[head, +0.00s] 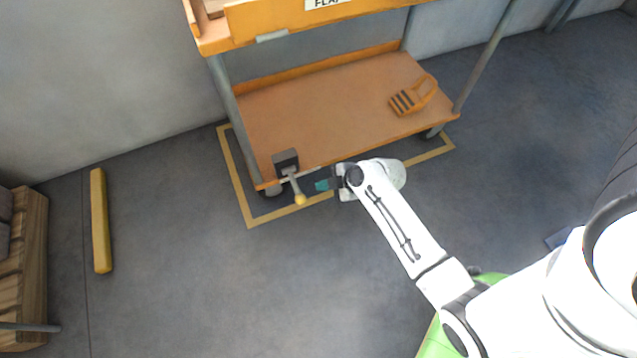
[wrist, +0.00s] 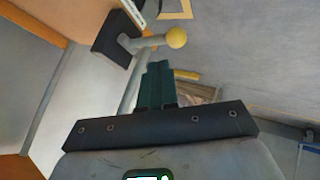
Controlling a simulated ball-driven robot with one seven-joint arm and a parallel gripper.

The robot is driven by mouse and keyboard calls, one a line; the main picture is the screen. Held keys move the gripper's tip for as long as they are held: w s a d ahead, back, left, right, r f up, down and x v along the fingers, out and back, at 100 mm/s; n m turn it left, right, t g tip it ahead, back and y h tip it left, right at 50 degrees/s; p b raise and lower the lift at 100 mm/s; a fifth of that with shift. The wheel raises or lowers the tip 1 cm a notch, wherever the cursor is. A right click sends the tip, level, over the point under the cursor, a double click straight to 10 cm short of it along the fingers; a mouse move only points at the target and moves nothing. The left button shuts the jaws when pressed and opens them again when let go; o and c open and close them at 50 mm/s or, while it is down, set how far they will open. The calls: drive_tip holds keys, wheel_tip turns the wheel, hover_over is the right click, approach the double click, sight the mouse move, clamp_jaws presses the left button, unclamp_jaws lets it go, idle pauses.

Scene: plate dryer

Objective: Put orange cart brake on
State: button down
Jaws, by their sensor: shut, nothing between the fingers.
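The orange cart (head: 325,105) stands against the wall with its lower shelf in view. Its brake is a dark box (head: 285,161) at the shelf's front left corner, with a grey lever ending in a yellow knob (head: 300,199). In the head view the lever slants down to the floor side. In the wrist view the brake box (wrist: 117,38) and yellow knob (wrist: 176,38) lie beyond the fingertips. My gripper (head: 322,185) is shut and empty, just right of the lever in the head view. It also shows in the wrist view (wrist: 157,68), apart from the knob.
An orange object with dark stripes (head: 413,97) lies on the lower shelf at right. A yellow floor outline (head: 240,190) surrounds the cart. A yellow bar (head: 101,220) and wooden crate (head: 25,265) are at left. The floor in front is clear.

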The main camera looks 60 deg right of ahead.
drive_tip(key=p+v, duration=0.1)
drive_tip(key=v, duration=0.5)
drive_tip(key=shift+s+p, duration=0.15)
drive_tip(key=shift+p, duration=0.2)
drive_tip(key=shift+a+f, duration=0.1)
drive_tip(key=shift+a, duration=0.15)
drive_tip(key=s+a+r+m+g+h, duration=0.2)
drive_tip(key=s+a+r+m+g, duration=0.65)
drive_tip(key=a+r+m, duration=0.2)
wheel_tip(320, 180, up, 27)
drive_tip(key=p, duration=2.7)
drive_tip(key=shift+s+a+t, duration=0.2)
drive_tip(key=shift+s+t, duration=0.2)
drive_tip(key=shift+t, duration=0.05)
drive_tip(key=shift+r, duration=0.1)
